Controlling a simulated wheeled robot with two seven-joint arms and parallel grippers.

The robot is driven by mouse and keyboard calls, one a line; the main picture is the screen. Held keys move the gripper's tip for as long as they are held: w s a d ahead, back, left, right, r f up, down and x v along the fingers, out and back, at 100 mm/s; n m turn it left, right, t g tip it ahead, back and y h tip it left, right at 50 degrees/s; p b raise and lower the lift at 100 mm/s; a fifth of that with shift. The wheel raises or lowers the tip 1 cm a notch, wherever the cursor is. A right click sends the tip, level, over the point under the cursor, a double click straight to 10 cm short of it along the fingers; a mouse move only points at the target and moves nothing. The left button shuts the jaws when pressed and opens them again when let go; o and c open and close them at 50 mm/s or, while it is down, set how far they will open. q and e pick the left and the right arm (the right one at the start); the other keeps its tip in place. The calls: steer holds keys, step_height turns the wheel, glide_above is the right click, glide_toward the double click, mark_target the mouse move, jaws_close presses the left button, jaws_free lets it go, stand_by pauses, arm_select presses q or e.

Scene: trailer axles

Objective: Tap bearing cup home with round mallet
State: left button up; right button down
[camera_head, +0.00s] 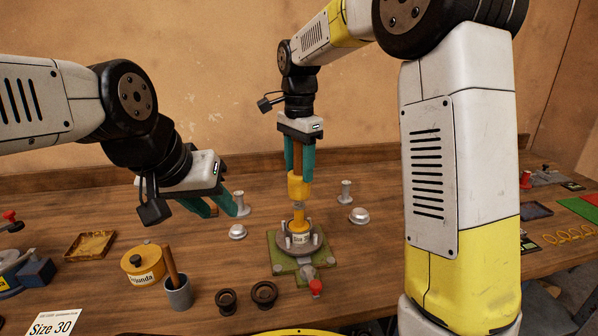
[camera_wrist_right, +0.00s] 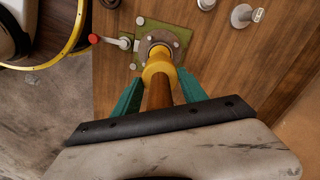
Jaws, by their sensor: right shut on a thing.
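My right gripper (camera_head: 299,172) is shut on the brown wooden handle of the round mallet (camera_head: 299,187). The mallet hangs upright with its yellow head down. Directly below it, a yellow cylindrical piece (camera_head: 299,222) stands in the grey hub (camera_head: 283,243) on a green plate (camera_head: 279,264). The head looks very close to that piece; I cannot tell whether they touch. In the right wrist view the mallet head (camera_wrist_right: 158,74) lines up over the hub (camera_wrist_right: 146,46). The bearing cup is not distinguishable in the hub. My left gripper (camera_head: 219,207) is open and empty, left of the hub.
A clamp with a red knob (camera_head: 316,287) sits at the plate's front. Two dark rings (camera_head: 264,294), a grey cup with a wooden stick (camera_head: 179,293) and a yellow tin (camera_head: 143,264) stand front left. Bare table lies right of the plate.

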mark_target(299, 149)
steer(key=shift+r, duration=0.25)
step_height(299, 149, down, 3)
steer(key=shift+f, duration=0.1)
steer(key=shift+r, duration=3.55)
steer(key=shift+f, duration=0.1)
